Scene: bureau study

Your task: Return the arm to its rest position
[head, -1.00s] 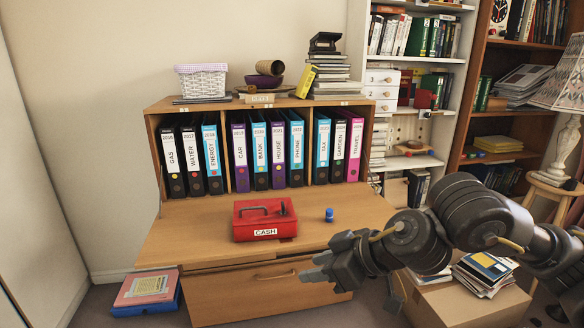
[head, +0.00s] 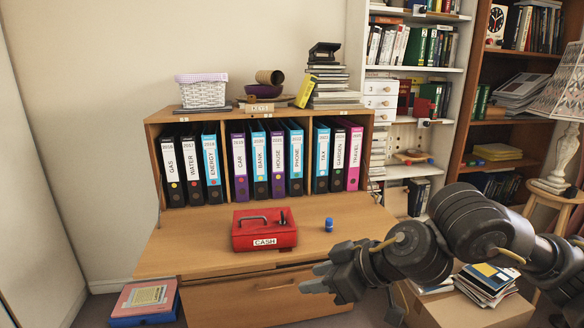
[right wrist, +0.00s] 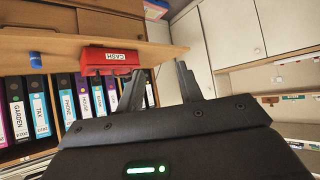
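My right arm reaches in from the right in the head view. Its gripper (head: 312,279) hangs in front of the desk's drawer front, apart from the red cash box. In the right wrist view the two fingers of the right gripper (right wrist: 160,85) stand apart with nothing between them, so it is open. The wrist picture is upside down. My left gripper is not in view.
The red cash box (head: 264,229) and a small blue object (head: 329,225) stand on the wooden desk (head: 200,245). Ring binders (head: 211,165) fill the shelf behind. A cardboard box with magazines (head: 486,283) is below my right arm. A blue-and-red stack (head: 146,301) lies at left.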

